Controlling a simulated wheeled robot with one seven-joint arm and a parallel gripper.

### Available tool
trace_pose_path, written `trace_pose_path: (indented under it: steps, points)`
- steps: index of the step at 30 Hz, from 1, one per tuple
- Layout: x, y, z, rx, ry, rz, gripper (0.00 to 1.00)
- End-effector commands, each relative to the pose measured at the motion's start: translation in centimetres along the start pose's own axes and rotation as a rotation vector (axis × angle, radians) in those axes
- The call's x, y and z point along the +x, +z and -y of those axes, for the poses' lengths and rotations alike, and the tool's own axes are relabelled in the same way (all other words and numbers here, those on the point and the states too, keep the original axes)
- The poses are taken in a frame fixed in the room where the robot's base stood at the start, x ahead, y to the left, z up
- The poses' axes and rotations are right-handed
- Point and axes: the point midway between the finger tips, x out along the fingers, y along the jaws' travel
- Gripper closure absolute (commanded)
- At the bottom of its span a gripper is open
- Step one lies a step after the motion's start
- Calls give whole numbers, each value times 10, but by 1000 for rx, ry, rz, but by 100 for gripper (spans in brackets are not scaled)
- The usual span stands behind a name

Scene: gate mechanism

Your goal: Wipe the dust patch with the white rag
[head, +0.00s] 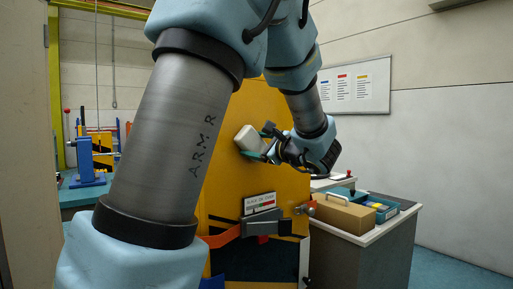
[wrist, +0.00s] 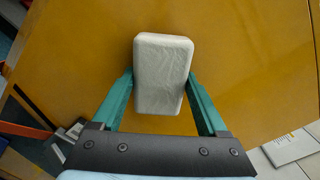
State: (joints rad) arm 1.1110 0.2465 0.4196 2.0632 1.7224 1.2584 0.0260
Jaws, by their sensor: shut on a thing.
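The white rag (head: 248,138) is a pale, rounded block held against or just off the yellow panel (head: 262,104). It also shows in the wrist view (wrist: 162,72), between the green fingers. My gripper (head: 261,143) is shut on the rag; the fingers grip its two sides in the wrist view (wrist: 160,84). I cannot tell whether the rag touches the panel. I see no clear dust patch on the yellow surface; the rag and my arm hide part of it.
A label plate (head: 259,203) and a grey latch (head: 268,223) sit lower on the panel, with an orange strap (head: 221,237). At right, a counter (head: 372,233) bears a cardboard box (head: 343,213) and a teal case (head: 381,209). A blue device (head: 86,160) stands at left.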

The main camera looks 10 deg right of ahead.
Motion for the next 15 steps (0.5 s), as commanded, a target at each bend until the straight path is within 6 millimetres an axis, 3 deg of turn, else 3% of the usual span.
trace_pose_path:
  steps: [15]
  points:
    - [-2,-24,24,0,-3,-2,68]
